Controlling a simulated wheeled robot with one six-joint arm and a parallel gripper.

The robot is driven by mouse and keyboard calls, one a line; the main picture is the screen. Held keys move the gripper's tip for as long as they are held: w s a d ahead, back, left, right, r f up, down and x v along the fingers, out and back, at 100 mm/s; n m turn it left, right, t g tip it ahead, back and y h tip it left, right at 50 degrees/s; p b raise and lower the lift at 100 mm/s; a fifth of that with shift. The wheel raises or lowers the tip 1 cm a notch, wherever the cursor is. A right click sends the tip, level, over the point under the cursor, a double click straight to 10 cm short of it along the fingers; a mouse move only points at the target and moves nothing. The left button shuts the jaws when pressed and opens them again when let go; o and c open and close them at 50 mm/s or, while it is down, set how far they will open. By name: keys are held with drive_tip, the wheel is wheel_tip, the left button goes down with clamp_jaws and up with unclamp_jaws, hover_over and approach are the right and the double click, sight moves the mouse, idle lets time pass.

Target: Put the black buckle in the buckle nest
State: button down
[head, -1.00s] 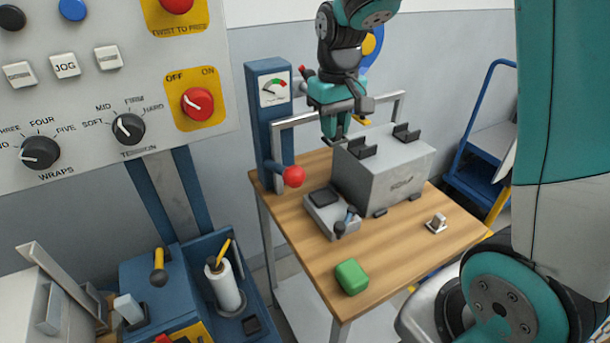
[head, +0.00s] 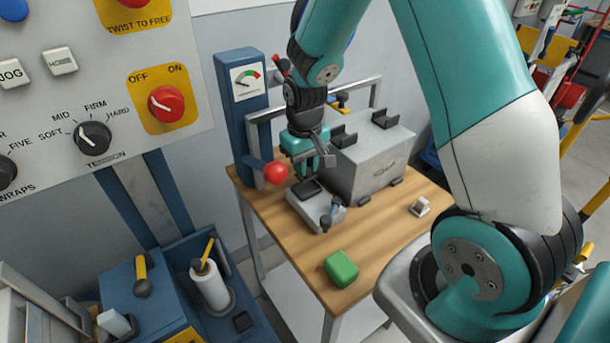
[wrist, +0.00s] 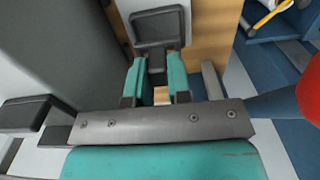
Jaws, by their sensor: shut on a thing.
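My gripper (head: 308,166) is above the table, over the grey device with a black square pad (head: 309,188). In the wrist view its two teal fingers (wrist: 157,72) are shut on a small dark piece, which I take to be the black buckle (wrist: 156,61); little of it shows. In the head view the buckle cannot be made out. The black pad also shows in the wrist view (wrist: 158,28), just beyond the fingertips. I cannot tell for sure whether this pad is the buckle nest, or whether the buckle touches it.
A grey box (head: 374,160) with black brackets stands right of my gripper. A red ball knob (head: 275,173) on a lever is close at left, below a blue gauge post (head: 242,110). A green block (head: 341,269) and a small metal piece (head: 420,206) lie on the wooden table.

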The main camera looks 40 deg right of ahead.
drive_tip(key=shift+f, duration=1.95)
drive_tip(key=shift+f, duration=0.2)
drive_tip(key=c, duration=1.1)
unclamp_jaws()
drive_tip(key=shift+o, duration=0.2)
drive_tip(key=shift+r, duration=0.15)
